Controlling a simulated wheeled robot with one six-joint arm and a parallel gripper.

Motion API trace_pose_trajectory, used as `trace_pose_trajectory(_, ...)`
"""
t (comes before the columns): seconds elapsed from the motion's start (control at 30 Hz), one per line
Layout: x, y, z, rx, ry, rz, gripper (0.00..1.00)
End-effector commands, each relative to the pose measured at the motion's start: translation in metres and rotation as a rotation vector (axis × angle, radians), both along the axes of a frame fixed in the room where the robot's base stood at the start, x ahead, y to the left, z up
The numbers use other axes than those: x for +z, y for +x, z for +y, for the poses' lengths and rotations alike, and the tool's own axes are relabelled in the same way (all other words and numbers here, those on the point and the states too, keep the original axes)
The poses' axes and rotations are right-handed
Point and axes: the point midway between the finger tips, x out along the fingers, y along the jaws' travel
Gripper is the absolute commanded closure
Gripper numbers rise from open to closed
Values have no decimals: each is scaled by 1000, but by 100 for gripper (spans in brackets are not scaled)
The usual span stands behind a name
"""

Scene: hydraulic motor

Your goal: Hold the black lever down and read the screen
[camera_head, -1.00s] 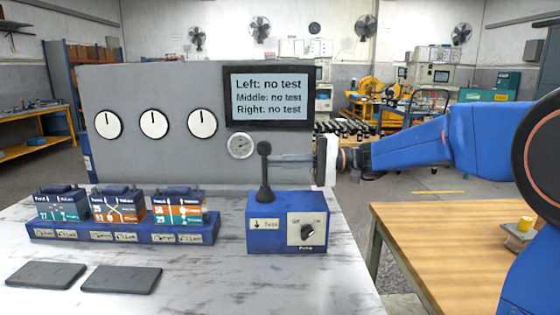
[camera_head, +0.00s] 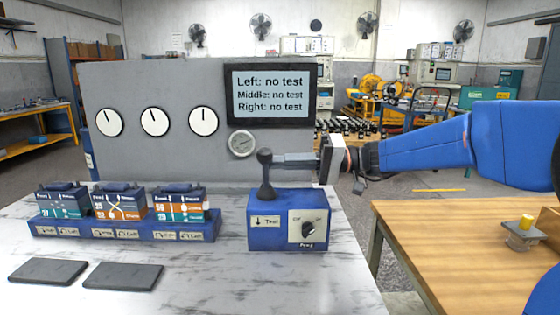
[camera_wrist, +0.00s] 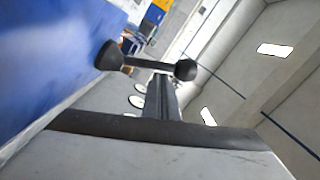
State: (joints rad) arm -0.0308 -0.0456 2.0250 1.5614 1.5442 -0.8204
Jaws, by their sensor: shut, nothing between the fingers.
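The black lever (camera_head: 265,175) rises from the blue test box (camera_head: 274,247), its round knob at the top. My gripper (camera_head: 274,160) is shut and empty, reaching in from the right, its fingertips at the lever just below the knob. In the wrist view the closed fingers (camera_wrist: 161,82) end by the lever's rod (camera_wrist: 150,64); whether they touch cannot be told. The screen (camera_head: 271,93) reads "Left: no test", "Middle: no test", "Right: no test". The pump knob (camera_head: 309,229) sits between Off and On marks, apparently turned toward On.
Three coloured modules, including the middle one (camera_head: 119,205), sit on a blue labelled rack (camera_head: 75,229) at left. Two dark plates (camera_head: 122,277) lie in front. Three white dials (camera_head: 155,122) and a small gauge (camera_head: 242,143) are on the grey panel. A wooden table (camera_head: 440,230) stands at right.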

Motion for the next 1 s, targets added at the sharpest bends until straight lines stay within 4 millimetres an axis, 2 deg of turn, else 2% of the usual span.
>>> trace_pose_trajectory(0.1, -1, -6, 0, 0, -2, -52, 100)
trace_pose_trajectory(0.3, -3, -11, 1, 1, -2, -48, 100)
trace_pose_trajectory(1.0, -5, -15, 1, 6, -4, -45, 100)
